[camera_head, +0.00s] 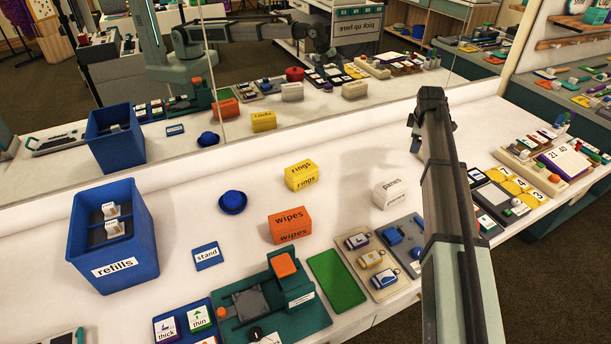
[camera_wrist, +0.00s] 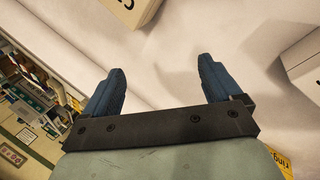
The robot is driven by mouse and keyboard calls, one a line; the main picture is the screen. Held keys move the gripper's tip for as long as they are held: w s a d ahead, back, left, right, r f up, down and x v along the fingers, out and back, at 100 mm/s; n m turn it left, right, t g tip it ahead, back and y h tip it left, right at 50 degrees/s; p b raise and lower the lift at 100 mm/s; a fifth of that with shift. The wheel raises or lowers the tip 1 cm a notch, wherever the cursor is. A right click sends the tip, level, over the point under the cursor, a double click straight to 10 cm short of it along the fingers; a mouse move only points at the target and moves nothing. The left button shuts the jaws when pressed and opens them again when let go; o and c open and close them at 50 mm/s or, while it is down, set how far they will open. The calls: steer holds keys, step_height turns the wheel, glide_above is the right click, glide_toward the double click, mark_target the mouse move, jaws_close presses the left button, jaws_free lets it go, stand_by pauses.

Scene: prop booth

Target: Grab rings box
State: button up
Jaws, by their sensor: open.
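The yellow rings box (camera_head: 301,175) stands on the white counter near the mirror, behind the orange wipes box. A yellow edge with partly cut-off lettering, seemingly the rings box (camera_wrist: 285,160), shows at the lower right of the wrist view. My gripper (camera_wrist: 163,68) is open, its two blue fingers apart with only pale surface showing between them. In the head view my arm reaches up on the right, to the right of the rings box and apart from it; the fingers are hard to make out there.
The orange wipes box (camera_head: 290,225), white games box (camera_head: 390,193) and blue hat-shaped item (camera_head: 232,202) stand near the rings box. A blue refills bin (camera_head: 143,262) is at left. The mirror (camera_head: 230,140) behind repeats these things. Trays and a green mat (camera_head: 336,281) line the front.

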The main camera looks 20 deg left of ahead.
steer(key=s+a+r+n+g, duration=0.1)
steer(key=s+a+n, duration=0.25)
steer(key=a, duration=0.55)
steer(key=s+a+r+n+g, duration=0.15)
steer(key=s+a, duration=0.25)
steer(key=a, duration=0.5)
steer(key=n+g, duration=0.3)
steer(key=n, duration=0.3)
glide_above(301, 167)
steer(key=shift+t, duration=0.25)
steer(key=f, duration=0.5)
steer(key=shift+s+d+f, duration=0.15)
steer(key=shift+s+d, duration=0.1)
steer(key=shift+s, duration=0.15)
steer(key=shift+w+a+f, duration=0.1)
steer(key=shift+w+f, duration=0.05)
steer(key=shift+f, duration=1.3)
steer(key=shift+w+a+f, duration=0.1)
steer(key=shift+w+f, duration=0.05)
steer(key=shift+f, duration=1.3)
steer(key=c, duration=1.1)
